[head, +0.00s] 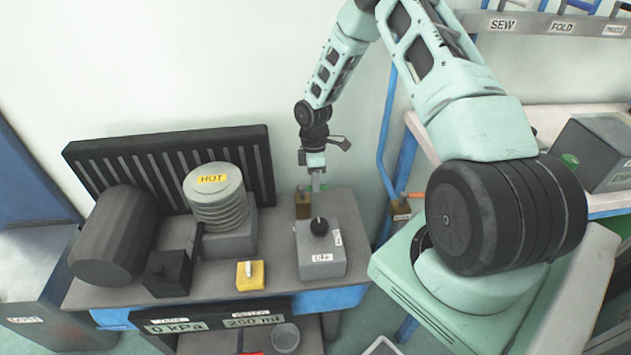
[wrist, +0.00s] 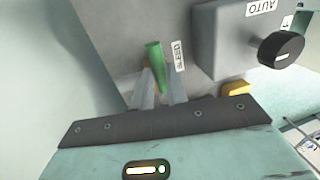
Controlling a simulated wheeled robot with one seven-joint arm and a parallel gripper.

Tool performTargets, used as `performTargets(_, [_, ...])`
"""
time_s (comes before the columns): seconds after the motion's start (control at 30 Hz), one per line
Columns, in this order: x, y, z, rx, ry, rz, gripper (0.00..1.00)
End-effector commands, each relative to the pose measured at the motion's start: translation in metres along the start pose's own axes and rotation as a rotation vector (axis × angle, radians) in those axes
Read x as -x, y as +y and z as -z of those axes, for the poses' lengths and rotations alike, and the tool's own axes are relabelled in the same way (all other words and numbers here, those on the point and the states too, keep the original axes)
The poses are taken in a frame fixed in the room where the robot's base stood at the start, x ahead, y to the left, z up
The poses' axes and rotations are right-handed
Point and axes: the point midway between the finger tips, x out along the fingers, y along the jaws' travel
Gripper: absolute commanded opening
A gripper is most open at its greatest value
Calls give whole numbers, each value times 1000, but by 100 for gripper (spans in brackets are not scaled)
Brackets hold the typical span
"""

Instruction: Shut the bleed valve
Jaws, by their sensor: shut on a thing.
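The bleed valve has a green lever (wrist: 155,62), beside a label reading BLEED (wrist: 178,55) in the wrist view. My gripper (wrist: 161,80) is shut on this lever, with one finger on each side and the lever's end sticking out beyond the tips. In the head view my gripper (head: 316,186) points down at the back right of the bench, by a brass block (head: 303,203) that looks like the valve body. The lever itself is hidden there. I cannot tell the valve's exact setting.
A grey box (head: 335,240) with a black knob stands just in front of my gripper. A ribbed grey cylinder (head: 217,205) labelled HOT, a black box (head: 167,275), a yellow block (head: 257,280) and a dark drum (head: 115,235) stand left. A blue rack post (head: 386,150) rises close right.

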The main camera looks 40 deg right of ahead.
Motion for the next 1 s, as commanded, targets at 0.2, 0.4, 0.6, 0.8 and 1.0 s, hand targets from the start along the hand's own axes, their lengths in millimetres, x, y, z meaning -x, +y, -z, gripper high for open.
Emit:
performTargets(0.2, [2, 2, 1, 20, -2, -4, 0])
performTargets(0.4, [2, 2, 1, 21, -2, -5, 0])
performTargets(0.6, [2, 2, 1, 20, -2, -4, 37])
performTargets(0.8, [1, 1, 1, 19, -2, -2, 37])
performTargets(1.0, [9, 2, 0, 18, -2, -4, 37])
